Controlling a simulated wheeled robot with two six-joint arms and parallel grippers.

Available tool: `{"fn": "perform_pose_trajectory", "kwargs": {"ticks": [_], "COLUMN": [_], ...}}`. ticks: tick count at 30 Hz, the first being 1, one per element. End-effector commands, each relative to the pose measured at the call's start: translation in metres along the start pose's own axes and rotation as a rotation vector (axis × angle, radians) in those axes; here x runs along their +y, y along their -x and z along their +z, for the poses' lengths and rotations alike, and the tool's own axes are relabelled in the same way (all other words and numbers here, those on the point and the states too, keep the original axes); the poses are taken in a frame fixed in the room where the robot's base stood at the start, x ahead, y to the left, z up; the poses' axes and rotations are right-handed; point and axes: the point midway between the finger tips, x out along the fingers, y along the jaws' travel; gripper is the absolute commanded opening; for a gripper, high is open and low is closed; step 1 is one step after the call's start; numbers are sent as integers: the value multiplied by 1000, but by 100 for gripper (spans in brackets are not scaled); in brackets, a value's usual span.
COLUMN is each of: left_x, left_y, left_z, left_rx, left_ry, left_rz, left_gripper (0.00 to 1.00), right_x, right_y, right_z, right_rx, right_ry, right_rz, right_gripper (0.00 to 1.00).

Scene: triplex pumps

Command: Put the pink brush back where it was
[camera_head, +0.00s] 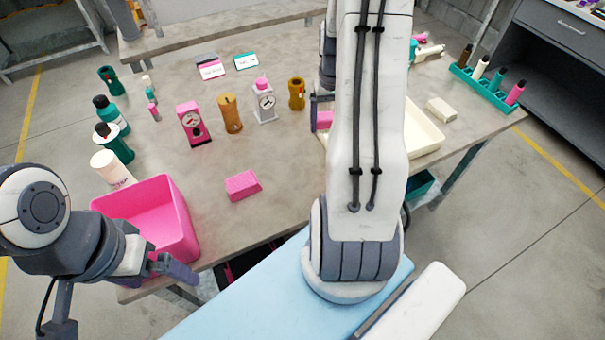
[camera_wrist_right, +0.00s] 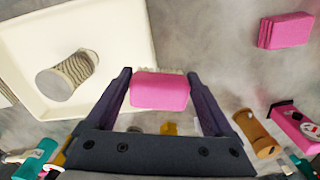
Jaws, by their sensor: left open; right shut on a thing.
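The pink brush (camera_wrist_right: 160,91) is between the fingers of my right gripper (camera_wrist_right: 158,85) in the right wrist view, with a strip of pale bristles along its far edge. My right gripper is shut on it. In the head view only part of the brush (camera_head: 324,120) shows beside my right arm, above the table by the cream tray (camera_head: 428,143); the arm hides the rest. My left gripper (camera_head: 172,268) is open and empty, in front of the pink bin (camera_head: 170,210). Its fingers are partly hidden.
A pink block (camera_head: 243,185) lies on the table (camera_head: 275,150) with bare space around it. Behind it stand a pink scale (camera_head: 193,123), a brown cylinder (camera_head: 230,113) and several bottles. The tray holds a ribbed cylinder (camera_wrist_right: 70,75). A teal rack (camera_head: 485,88) stands far right.

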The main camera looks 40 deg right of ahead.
Motion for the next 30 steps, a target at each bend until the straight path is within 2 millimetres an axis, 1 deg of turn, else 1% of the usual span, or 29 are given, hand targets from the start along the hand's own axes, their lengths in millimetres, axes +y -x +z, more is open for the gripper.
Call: {"fn": "perform_pose_trajectory", "kwargs": {"ticks": [1, 3, 5, 7, 8, 11, 15, 18, 21, 25, 28, 30], "left_x": [-1, -1, -1, -1, -1, 0, 0, 0, 0, 0, 0, 0], "left_y": [-9, -12, -12, -11, -11, -7, -3, -1, 0, 1, 2, 3], "left_z": [0, 0, 0, 0, 0, 0, 0, 0, 0, 0, 0, 0], "left_rx": [0, 0, 0, 0, 0, 0, 0, 0, 0, 0, 0, 0], "left_ry": [0, 0, 0, 0, 0, 0, 0, 0, 0, 0, 0, 0], "left_rz": [0, 0, 0, 0, 0, 0, 0, 0, 0, 0, 0, 0], "left_gripper": [100, 100, 100, 100, 100, 100, 100, 100, 100, 100, 100, 100], "right_x": [18, 32, 37, 35, 31, 11, -23, -44, -59, -71, -73, -72], "right_y": [-2, 2, 3, 1, -1, -12, -32, -45, -55, -63, -70, -80], "right_z": [1, 3, 5, 7, 8, 14, 22, 28, 31, 34, 34, 35], "right_rx": [4, 2, -1, -3, -3, -7, -8, -7, -5, -3, -3, -6], "right_ry": [-37, -67, -80, -85, -84, -80, -77, -78, -80, -84, -85, -86], "right_rz": [0, 0, -1, -1, -2, -2, -1, -1, -1, -1, -1, -1], "right_gripper": [26, 26, 26, 26, 26, 26, 26, 26, 26, 26, 26, 26]}}
